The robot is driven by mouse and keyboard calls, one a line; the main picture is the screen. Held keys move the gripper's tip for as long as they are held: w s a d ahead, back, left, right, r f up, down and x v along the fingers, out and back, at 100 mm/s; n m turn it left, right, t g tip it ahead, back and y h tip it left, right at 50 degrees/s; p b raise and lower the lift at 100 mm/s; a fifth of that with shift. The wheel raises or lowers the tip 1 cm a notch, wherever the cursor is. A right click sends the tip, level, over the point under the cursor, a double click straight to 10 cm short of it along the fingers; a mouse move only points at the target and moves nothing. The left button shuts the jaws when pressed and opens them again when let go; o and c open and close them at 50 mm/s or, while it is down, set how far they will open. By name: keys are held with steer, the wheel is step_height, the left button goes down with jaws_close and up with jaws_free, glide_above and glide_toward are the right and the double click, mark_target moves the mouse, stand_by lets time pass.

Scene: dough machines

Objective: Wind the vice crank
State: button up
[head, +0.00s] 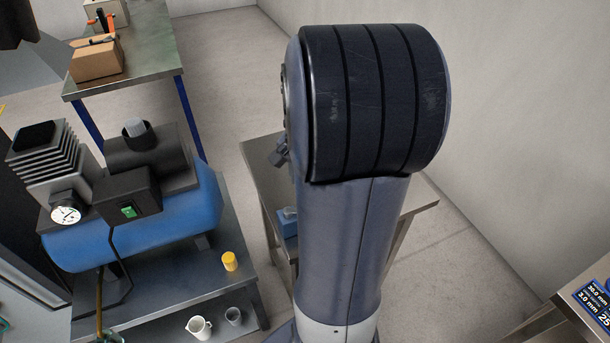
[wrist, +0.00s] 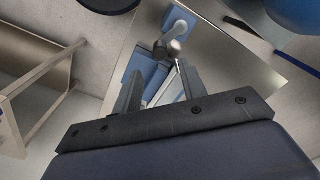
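The vice is blue and grey and stands on a metal table. In the wrist view its blue body (wrist: 150,72) shows between and beyond my fingers. Its crank looks like a light grey arm (wrist: 180,22) with a darker rounded knob (wrist: 161,50) just past the fingertips. My gripper (wrist: 159,72) is open, its two dark fingers apart and pointing at the vice. I cannot tell whether a finger touches it. In the head view only a small blue part of the vice (head: 287,224) shows left of my arm, which hides the crank and my fingers.
A green-topped bench (head: 150,50) holds a cardboard box (head: 97,62). Walls stand behind and at right.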

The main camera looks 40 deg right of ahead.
step_height(320, 180, down, 6)
steer(key=b, duration=0.5)
steer(key=shift+f, duration=0.25)
steer(key=shift+r, duration=0.2)
steer(key=shift+f, duration=0.15)
steer(key=shift+c, duration=0.4)
